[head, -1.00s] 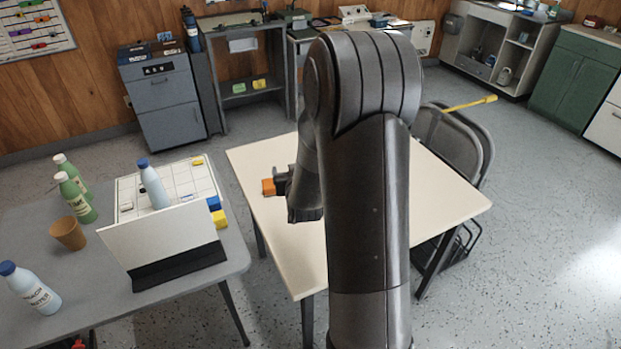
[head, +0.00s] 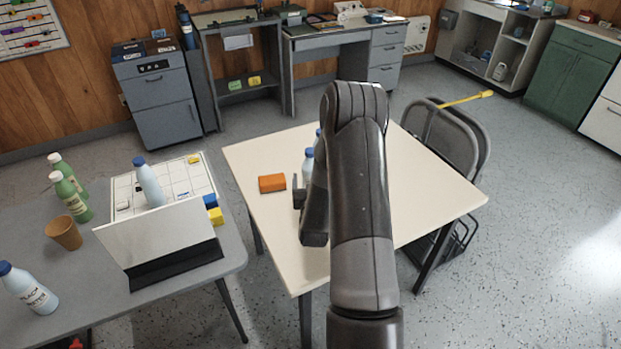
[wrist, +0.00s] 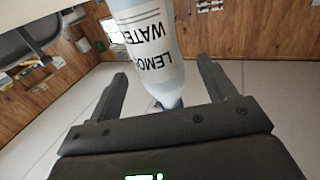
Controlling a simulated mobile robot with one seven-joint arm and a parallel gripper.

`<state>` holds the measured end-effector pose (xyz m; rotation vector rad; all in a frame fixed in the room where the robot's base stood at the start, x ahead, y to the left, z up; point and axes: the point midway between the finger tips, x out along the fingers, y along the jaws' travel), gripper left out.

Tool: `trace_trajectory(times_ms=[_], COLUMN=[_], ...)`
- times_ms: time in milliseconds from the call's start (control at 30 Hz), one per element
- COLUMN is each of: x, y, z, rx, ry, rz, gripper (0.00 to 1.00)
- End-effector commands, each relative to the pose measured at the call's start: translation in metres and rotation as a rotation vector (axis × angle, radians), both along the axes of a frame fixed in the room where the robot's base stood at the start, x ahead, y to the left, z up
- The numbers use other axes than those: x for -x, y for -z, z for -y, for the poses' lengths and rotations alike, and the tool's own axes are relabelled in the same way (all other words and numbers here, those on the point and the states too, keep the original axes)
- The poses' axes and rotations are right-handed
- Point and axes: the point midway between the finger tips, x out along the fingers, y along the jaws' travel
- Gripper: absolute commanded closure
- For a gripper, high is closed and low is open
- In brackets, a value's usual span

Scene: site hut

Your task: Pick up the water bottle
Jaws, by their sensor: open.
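A pale bottle with a blue cap (head: 308,163) stands on the cream table, partly hidden behind my arm. Another blue cap (head: 318,132) shows just behind it, mostly hidden. My gripper (head: 299,197) is on the near side of the first bottle. In the wrist view my gripper (wrist: 162,72) is open. A pale bottle (wrist: 150,45) with an upside-down label reading "LEMON WATER" shows between the fingers, with a gap on each side. I cannot tell how deep it sits between them.
An orange block (head: 272,183) lies left of my gripper on the cream table (head: 430,200). The grey table (head: 190,285) holds other blue-capped bottles (head: 150,187) (head: 28,288), green bottles (head: 70,197), a brown cup (head: 64,233) and a propped white panel. Folding chairs (head: 445,140) stand at right.

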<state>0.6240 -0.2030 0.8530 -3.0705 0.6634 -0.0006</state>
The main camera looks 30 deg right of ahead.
Motion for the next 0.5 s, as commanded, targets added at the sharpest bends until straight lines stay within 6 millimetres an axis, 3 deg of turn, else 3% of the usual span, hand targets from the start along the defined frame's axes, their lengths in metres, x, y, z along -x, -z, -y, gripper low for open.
trace_trajectory(times_ms=[500], x=[-0.052], y=[-0.003], z=[0.025], rx=[-0.001], ry=[0.0], rz=[0.0], gripper=[0.24])
